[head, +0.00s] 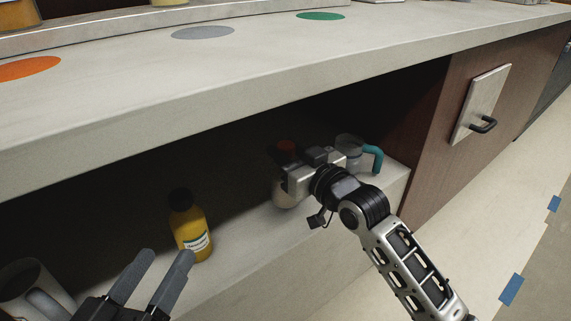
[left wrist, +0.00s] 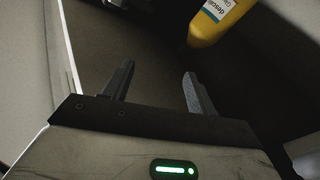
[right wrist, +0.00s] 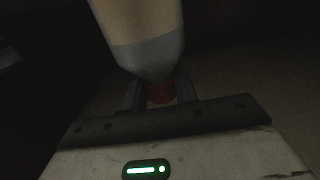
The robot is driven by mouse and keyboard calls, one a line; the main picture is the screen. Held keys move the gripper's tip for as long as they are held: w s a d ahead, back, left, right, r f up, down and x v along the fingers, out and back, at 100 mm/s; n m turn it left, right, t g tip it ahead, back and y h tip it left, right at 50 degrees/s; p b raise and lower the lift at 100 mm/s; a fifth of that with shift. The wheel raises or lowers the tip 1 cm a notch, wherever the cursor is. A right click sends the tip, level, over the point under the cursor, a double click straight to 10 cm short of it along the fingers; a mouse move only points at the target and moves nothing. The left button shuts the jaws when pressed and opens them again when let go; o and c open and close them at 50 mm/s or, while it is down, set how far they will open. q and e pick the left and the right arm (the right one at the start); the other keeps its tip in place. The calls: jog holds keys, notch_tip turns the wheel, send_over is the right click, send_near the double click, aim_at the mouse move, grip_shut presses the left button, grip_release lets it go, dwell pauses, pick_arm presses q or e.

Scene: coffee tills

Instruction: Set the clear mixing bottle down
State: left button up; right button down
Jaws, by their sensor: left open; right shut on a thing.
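The clear mixing bottle (head: 285,194) has a red cap (head: 286,147) and is in the shelf space under the counter. My right gripper (head: 284,172) is shut on it and hides much of its middle. In the right wrist view the bottle (right wrist: 145,45) shows a pale body, a greyish shoulder and a red end between the fingers (right wrist: 160,93). It looks about upright and low over the shelf board (head: 250,232). Whether its base touches the board I cannot tell. My left gripper (head: 166,257) is open and empty at the front left.
A yellow bottle with a black cap (head: 190,228) stands near my left gripper. A clear jug with a teal handle (head: 373,157) stands right of the mixing bottle. A grey cup-like vessel (head: 28,288) is at the lower left. The counter edge (head: 200,120) overhangs the shelf.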

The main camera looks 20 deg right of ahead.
pick_arm(q)
jog(key=shift+w+a+r+m+t, duration=0.1)
jog(key=shift+w+r+m+t, duration=0.25)
jog(key=shift+r+m, duration=0.2)
pick_arm(e)
jog(key=shift+f, duration=0.55)
jog(key=c, duration=1.1)
grip_release()
jog(key=shift+f, duration=0.2)
jog(key=shift+r, duration=0.25)
pick_arm(q)
jog(key=shift+s+d+f+n+g+y+p, duration=0.15)
jog(key=shift+s+f+n+g+p, duration=0.2)
jog(key=shift+f+p, duration=0.2)
jog(key=shift+s+f+n+g+y+p, duration=0.1)
jog(key=shift+s+f+n+g+p, duration=0.15)
jog(key=shift+f+g+p, duration=0.3)
jog(key=shift+s+d+f+n+g+y+p, duration=0.15)
jog(key=shift+s+f+n+g+p, duration=0.1)
jog(key=shift+s+f+g+p, duration=0.25)
pick_arm(e)
jog(key=shift+v, duration=5.95)
